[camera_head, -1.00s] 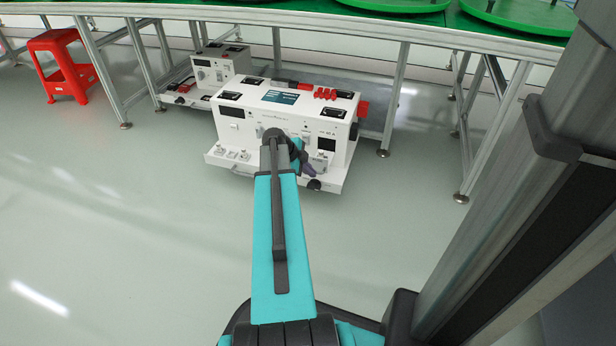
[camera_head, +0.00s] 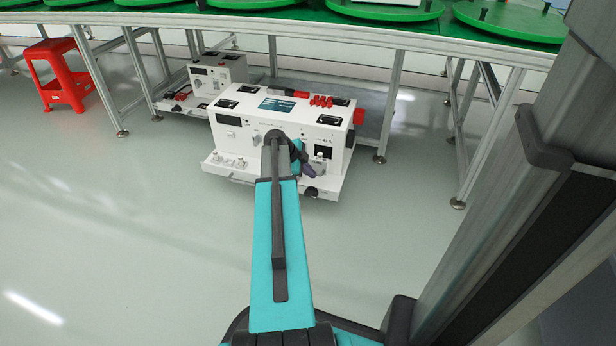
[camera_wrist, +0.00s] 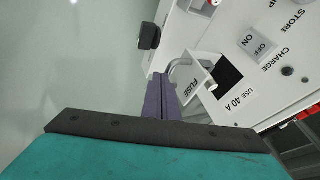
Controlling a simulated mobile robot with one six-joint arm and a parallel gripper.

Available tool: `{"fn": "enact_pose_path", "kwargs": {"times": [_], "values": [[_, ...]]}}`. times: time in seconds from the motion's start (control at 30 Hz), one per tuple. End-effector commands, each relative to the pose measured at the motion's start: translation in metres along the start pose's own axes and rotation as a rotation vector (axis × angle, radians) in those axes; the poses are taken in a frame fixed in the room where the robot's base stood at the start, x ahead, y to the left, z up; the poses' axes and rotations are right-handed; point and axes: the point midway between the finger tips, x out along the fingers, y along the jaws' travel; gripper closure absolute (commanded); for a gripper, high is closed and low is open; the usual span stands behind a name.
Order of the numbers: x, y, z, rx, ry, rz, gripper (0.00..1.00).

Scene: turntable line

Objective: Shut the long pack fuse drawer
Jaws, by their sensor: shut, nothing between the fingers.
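The long pack (camera_head: 262,139) is a long white box under the line table. In the wrist view, its fuse drawer (camera_wrist: 203,66), white and marked FUSE, sticks out from a dark opening (camera_wrist: 229,76) in the front panel. A curved, handle-like part shows at its outer end. My gripper (camera_wrist: 162,78), with purple fingers, is shut and empty. Its tips are right beside the drawer's outer end; I cannot tell whether they touch. In the head view my gripper (camera_head: 306,172) is low at the pack's right front, and my arm hides part of that front.
A ledge (camera_head: 232,170) with small parts runs along the pack's foot. A smaller white unit (camera_head: 212,76) stands behind left. Metal table legs (camera_head: 389,105) flank the pack. A red stool (camera_head: 60,75) stands far left. The floor in front is clear.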

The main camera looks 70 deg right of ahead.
Motion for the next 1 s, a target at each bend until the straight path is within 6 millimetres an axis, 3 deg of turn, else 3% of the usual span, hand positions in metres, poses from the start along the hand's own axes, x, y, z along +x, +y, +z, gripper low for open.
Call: {"fn": "enact_pose_path", "kwargs": {"times": [1.0], "values": [[0.042, -0.087, -0.001, -0.001, -0.001, 0.000, 1.00]]}}
